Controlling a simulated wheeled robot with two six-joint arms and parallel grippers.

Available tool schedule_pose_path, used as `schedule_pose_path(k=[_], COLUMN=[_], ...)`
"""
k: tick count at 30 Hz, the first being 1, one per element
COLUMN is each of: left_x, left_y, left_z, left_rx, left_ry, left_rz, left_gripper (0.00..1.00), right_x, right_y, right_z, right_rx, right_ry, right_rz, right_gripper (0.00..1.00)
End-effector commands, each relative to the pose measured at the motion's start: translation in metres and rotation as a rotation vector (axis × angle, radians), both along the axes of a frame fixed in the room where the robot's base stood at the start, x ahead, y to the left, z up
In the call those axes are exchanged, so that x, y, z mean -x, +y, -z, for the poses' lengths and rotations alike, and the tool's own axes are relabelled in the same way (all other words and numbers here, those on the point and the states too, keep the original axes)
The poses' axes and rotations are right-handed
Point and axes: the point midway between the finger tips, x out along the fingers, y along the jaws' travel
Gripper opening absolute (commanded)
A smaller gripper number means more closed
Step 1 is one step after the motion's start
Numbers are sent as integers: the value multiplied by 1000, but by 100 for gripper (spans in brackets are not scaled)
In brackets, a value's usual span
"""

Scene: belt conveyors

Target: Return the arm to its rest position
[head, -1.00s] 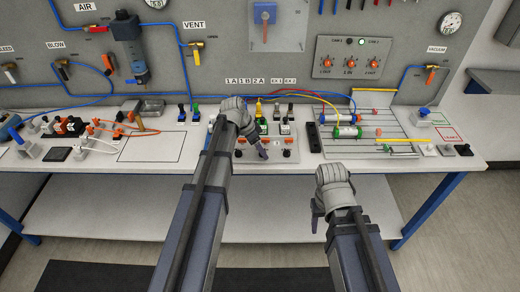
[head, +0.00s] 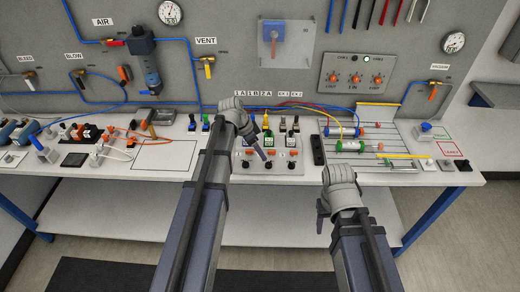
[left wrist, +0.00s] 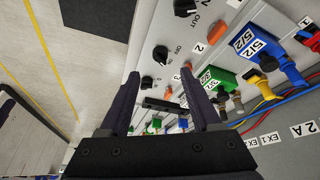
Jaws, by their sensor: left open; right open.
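My left gripper (head: 262,153) hangs over the front of the valve panel (head: 241,166) on the bench, with its fingers pointing down and to the right. In the left wrist view its two dark fingers (left wrist: 160,92) are spread apart with nothing held between them. Black knobs (left wrist: 154,84), orange buttons and green and blue valve blocks (left wrist: 262,48) show beyond and beside the fingers. I cannot tell whether a finger touches the panel. My right gripper (head: 321,214) appears in front of the bench's front edge, low and empty.
The bench (head: 120,180) runs across the view. A striped rack (head: 402,150) with cylinders stands right of the valve panel. Cables and connectors (head: 85,132) lie at the left. Blue tubes run along the grey back wall. Open floor (head: 440,235) shows at the lower right.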

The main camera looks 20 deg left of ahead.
Motion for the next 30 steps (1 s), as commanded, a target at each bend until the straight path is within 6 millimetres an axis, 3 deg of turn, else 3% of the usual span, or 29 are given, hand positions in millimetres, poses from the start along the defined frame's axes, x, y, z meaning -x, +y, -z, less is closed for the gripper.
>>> schedule_pose_path(k=[9, 13, 17, 21, 27, 30], left_x=[0, 18, 66, 128, 194, 212], left_y=[-1, -25, -78, -126, -158, -164], left_z=[1, 4, 10, 16, 18, 17], left_rx=[-1, -15, -77, -184, -319, -360], left_ry=[1, 45, 152, 252, 297, 295], left_rz=[0, -20, -96, -225, -403, -464], left_gripper=[64, 64, 64, 64, 64, 64], right_x=[0, 0, 0, 0, 0, 0], right_y=[0, 0, 0, 0, 0, 0], right_z=[1, 1, 1, 1, 1, 1], right_rx=[0, 0, 0, 0, 0, 0], right_ry=[0, 0, 0, 0, 0, 0], right_rz=[0, 0, 0, 0, 0, 0], right_gripper=[55, 55, 55, 55, 55, 55])
